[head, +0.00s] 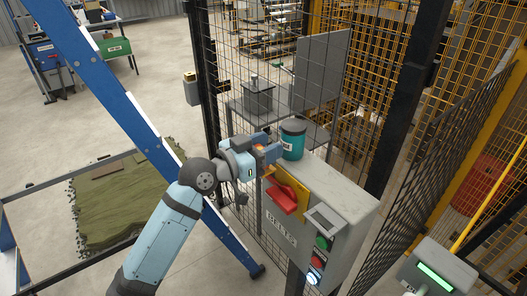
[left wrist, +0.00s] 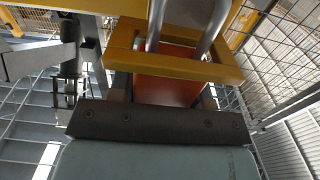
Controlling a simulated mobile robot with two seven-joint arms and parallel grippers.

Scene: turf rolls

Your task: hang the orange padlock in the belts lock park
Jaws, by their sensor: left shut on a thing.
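My left gripper (head: 268,152) is shut on the orange padlock (head: 274,153), just left of the teal tin and above the left end of the grey BELTS box (head: 345,205). In the left wrist view the padlock's orange body (left wrist: 165,85) sits beyond the dark gripper bar, with its grey metal shackle (left wrist: 206,28) pointing away. A yellow frame-like piece (left wrist: 180,68) crosses close around the padlock; I cannot tell whether it is touching. The box carries a yellow plate (head: 301,190) with a red handle (head: 282,200). I cannot single out the lock park. My right gripper is out of view.
A teal tin (head: 292,142) stands on top of the box, close to my gripper. A mesh fence (head: 225,40) runs behind. A blue ladder-like rail (head: 105,90) slants behind my arm. A grey panel with a green display (head: 435,274) is at lower right.

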